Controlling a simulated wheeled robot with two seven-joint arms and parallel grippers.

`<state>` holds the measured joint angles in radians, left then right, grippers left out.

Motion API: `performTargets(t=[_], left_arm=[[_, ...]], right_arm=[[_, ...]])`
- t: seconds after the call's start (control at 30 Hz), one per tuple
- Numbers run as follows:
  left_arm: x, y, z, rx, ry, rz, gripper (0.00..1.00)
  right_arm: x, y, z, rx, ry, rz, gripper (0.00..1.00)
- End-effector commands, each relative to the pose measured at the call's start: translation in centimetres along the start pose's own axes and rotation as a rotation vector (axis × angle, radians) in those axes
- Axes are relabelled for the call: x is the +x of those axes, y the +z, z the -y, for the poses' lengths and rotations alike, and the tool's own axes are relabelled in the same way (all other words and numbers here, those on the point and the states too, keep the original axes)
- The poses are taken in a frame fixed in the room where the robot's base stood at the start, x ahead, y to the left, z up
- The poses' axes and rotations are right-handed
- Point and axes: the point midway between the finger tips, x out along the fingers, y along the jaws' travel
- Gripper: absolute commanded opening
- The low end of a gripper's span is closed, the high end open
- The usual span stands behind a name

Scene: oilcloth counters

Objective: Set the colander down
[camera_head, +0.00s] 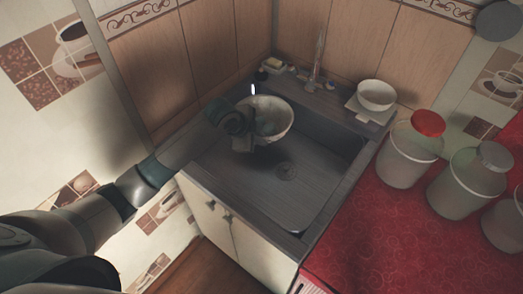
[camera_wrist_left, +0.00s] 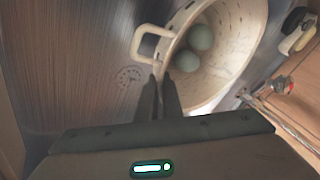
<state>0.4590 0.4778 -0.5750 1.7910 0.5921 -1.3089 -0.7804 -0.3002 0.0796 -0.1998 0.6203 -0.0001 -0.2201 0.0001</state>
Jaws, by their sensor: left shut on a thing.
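The cream colander (camera_head: 279,124) is over the left rear part of the dark sink basin (camera_head: 316,174). My left gripper (camera_head: 243,130) is shut on the near side of the colander, close to a loop handle. In the left wrist view the fingers (camera_wrist_left: 163,88) meet the colander's rim beside the loop handle (camera_wrist_left: 143,48), and the colander (camera_wrist_left: 232,70) appears tilted. At least two pale green egg-like things (camera_wrist_left: 200,38) lie inside it. Whether its base touches the sink is hidden. My right gripper is not in view.
A tap (camera_head: 316,65) stands behind the sink. A white bowl (camera_head: 376,95) sits at the back right corner. Lidded jars (camera_head: 408,155) stand on the red counter (camera_head: 375,235) to the right.

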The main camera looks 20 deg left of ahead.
Motion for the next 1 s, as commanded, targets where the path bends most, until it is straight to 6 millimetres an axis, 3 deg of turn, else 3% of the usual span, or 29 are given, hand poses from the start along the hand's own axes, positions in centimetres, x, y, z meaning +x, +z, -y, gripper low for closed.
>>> performTargets(t=[0.23, 0.67, 1.0], left_arm=[[2.8, 1.1, -1.5, 0.000, 0.000, -0.001, 0.00], [3.5, 1.4, -1.8, 0.000, -0.001, -0.002, 0.00], [6.2, 2.5, -3.3, 0.000, 0.000, -0.001, 0.00]], right_arm=[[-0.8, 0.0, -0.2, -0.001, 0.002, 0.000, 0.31], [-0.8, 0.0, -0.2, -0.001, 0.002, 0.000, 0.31], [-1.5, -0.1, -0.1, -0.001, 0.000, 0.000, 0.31]])
